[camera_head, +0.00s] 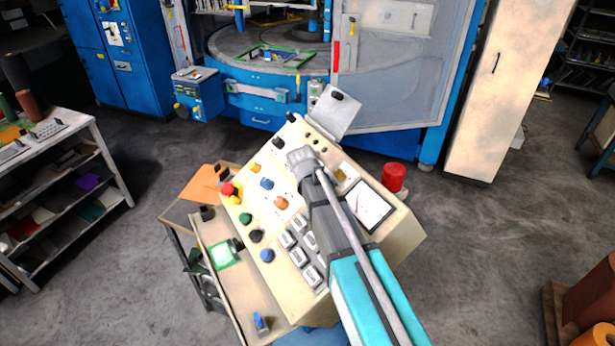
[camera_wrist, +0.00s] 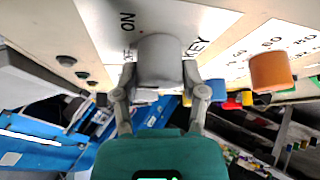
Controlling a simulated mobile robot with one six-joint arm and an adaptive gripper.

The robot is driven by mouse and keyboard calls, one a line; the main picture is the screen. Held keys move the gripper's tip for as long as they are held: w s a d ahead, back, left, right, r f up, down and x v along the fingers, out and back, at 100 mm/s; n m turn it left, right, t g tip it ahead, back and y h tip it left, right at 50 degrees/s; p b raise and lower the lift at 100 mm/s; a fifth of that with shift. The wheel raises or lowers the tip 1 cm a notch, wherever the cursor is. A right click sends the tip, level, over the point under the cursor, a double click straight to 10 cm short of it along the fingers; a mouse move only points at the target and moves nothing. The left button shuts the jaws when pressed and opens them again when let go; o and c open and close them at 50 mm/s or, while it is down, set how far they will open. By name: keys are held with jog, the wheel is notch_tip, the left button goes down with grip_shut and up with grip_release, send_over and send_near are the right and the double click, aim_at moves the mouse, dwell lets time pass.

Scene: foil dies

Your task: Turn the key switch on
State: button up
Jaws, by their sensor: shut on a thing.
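The key switch (camera_wrist: 160,62) is a grey round knob on the cream control panel (camera_wrist: 85,28). In the wrist view, "ON" and "KEY" are printed around it, and another label is partly hidden. My gripper (camera_wrist: 160,78) has one finger on each side of the knob and is shut on it. The knob's pointer is not visible, so I cannot tell its setting. In the head view my gripper (camera_head: 303,160) reaches the upper middle of the sloping panel (camera_head: 262,215). My arm covers part of the panel there.
An orange knob (camera_wrist: 270,72) stands to the right in the wrist view. The panel also carries a red button (camera_head: 228,189), white push buttons (camera_head: 298,256) and a screen (camera_head: 367,206). A raised grey plate (camera_head: 335,114) stands at its top edge, and a blue machine (camera_head: 262,95) lies behind.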

jog(key=m+t+h+b, duration=0.1)
jog(key=m, duration=0.1)
jog(key=m+b, duration=0.1)
jog(key=m, duration=0.1)
jog(key=shift+s+a+f+m+t+h, duration=0.1)
jog(key=shift+f+m+t+h, duration=0.1)
jog(key=shift+m+t+h, duration=0.15)
jog(key=shift+m+t+h+b, duration=0.45)
jog(key=shift+m+h+b, duration=0.65)
jog(key=shift+m, duration=1.05)
jog(key=shift+r, duration=0.1)
jog(key=o, duration=1.1)
jog(key=shift+r+n+p, duration=0.1)
jog(key=shift+n+p, duration=0.2)
